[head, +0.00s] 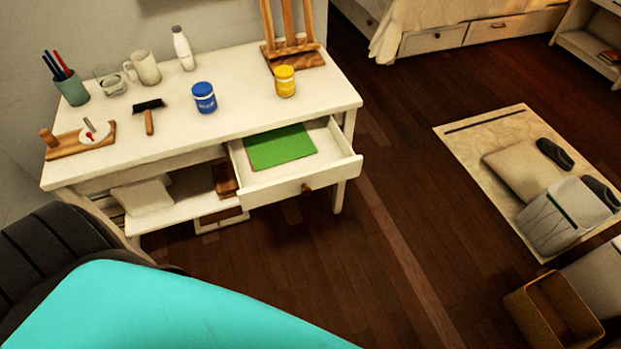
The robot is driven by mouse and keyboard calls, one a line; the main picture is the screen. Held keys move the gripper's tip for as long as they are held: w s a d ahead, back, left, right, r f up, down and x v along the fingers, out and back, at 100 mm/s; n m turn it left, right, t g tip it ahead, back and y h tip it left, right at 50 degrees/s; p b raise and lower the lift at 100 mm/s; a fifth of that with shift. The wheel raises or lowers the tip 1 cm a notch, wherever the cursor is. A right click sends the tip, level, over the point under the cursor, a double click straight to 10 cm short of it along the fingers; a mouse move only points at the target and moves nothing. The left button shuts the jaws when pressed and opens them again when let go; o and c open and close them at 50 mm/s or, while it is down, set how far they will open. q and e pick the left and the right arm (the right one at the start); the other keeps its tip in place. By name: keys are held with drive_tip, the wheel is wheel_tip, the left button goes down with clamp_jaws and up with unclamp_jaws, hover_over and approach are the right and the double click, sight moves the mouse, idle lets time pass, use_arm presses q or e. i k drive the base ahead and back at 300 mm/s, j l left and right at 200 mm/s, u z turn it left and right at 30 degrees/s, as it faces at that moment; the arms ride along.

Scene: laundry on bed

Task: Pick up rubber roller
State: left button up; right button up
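The rubber roller (149,113) lies on top of the white desk (245,93), left of the middle. It has a black roller head at the back and a wooden handle that points toward the front edge. Nothing covers it. It lies left of a blue paint jar (204,97) and in front of a beige mug (143,67). Neither of my grippers shows in the head view.
The desk drawer (312,173) is pulled out, with a green sheet (280,147) inside. A wooden board with a small round piece (95,133), a pencil cup (71,89), a glass (110,79), a white bottle (183,48) and a yellow jar (284,81) stand around the roller. A turquoise surface (160,310) fills the lower left.

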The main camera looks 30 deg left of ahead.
sight(146, 107)
drive_tip(key=u, duration=2)
drive_tip(key=i+l, duration=0.1)
drive_tip(key=l, duration=0.15)
